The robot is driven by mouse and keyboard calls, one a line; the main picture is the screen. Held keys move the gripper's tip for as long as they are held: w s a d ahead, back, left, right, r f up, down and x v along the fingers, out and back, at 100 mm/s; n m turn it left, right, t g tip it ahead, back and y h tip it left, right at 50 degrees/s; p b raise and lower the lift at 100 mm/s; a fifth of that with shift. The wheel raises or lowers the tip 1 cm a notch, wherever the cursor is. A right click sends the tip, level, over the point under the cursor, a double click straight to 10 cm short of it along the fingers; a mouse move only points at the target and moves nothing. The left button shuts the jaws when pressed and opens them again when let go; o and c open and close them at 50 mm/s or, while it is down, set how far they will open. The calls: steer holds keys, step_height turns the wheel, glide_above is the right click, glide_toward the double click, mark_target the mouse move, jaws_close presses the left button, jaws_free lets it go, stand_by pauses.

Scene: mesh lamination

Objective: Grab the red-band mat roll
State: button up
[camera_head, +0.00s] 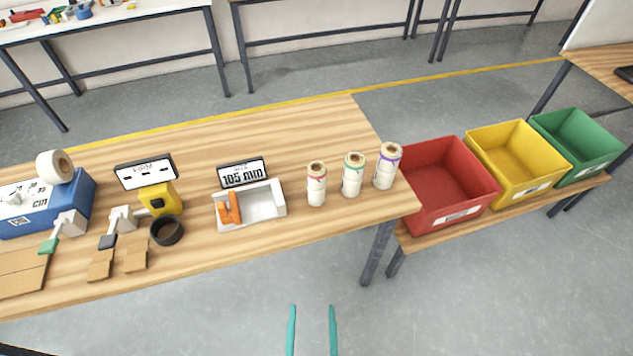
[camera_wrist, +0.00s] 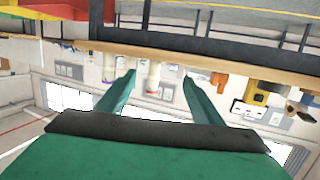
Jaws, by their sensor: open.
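The red-band mat roll (camera_head: 316,184) stands upright on the wooden table, the leftmost of three white rolls. Beside it stand a green-band roll (camera_head: 352,176) and a purple-band roll (camera_head: 387,167). My gripper (camera_head: 312,310) shows as two teal fingers at the bottom of the head view, spread apart and empty, in front of the table and apart from the rolls. In the wrist view the open fingers (camera_wrist: 158,85) point toward the table edge, and the picture appears upside down.
A white tray (camera_head: 270,210) with an orange object and a "105 mm" display (camera_head: 243,175) stand left of the rolls. Red (camera_head: 420,205), yellow (camera_head: 492,183) and green (camera_head: 555,165) bins stand on a lower bench at right. The table's front edge (camera_head: 330,236) lies before the rolls.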

steer(key=w+a+r, duration=0.1)
steer(key=w+r, duration=0.1)
steer(key=w, duration=1.1)
steer(key=m+t+h, duration=0.2)
glide_toward(315, 182)
steer(key=w, duration=0.5)
steer(key=shift+d, duration=0.25)
steer(key=w, duration=0.5)
steer(key=shift+w+d+r, duration=0.1)
steer(key=shift+d, duration=0.2)
steer(key=shift+w+d+f, duration=0.15)
steer(key=shift+w, duration=1.35)
steer(key=shift+w+d+f, duration=0.1)
steer(key=shift+w+d, duration=0.1)
steer(key=shift+w, duration=1.35)
steer(key=c, duration=1.2)
steer(key=shift+c, duration=0.2)
steer(key=shift+r, duration=0.1)
